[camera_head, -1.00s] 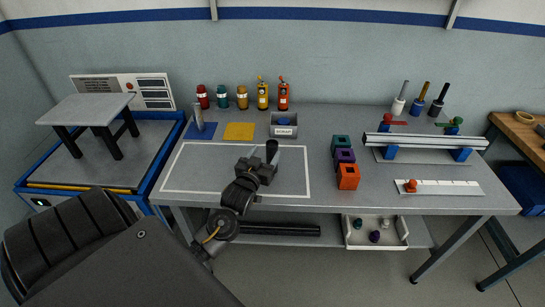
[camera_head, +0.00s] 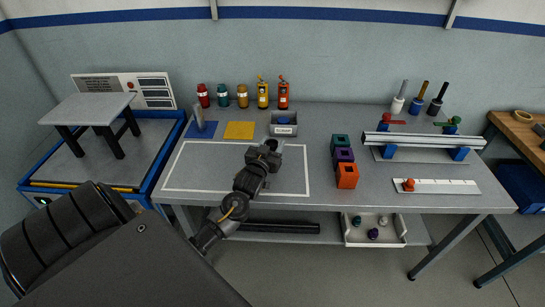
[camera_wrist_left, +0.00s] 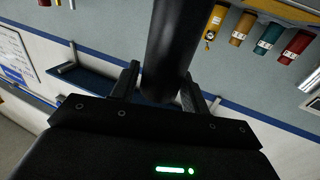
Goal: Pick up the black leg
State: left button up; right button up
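The black leg (camera_head: 274,144) stands upright on the bench inside the white outlined area. Only its upper end shows above my gripper in the head view; its lower part is hidden. In the left wrist view the black leg (camera_wrist_left: 170,45) is a thick dark cylinder running up out of the frame. My left gripper (camera_head: 266,153) is at the leg, with one finger on each side. In the left wrist view the gripper (camera_wrist_left: 161,82) looks open, with a slim gap beside the left finger. My right gripper is not in view.
A grey bin (camera_head: 284,130), yellow mat (camera_head: 239,131) and blue mat (camera_head: 193,133) lie behind. Coloured blocks (camera_head: 343,160) stand to the right. Several bottles line the back. A small table (camera_head: 86,108) stands on the left platform. The outlined area's left half is clear.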

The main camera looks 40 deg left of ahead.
pick_arm(q)
grip_shut()
jog(key=shift+r, duration=0.1)
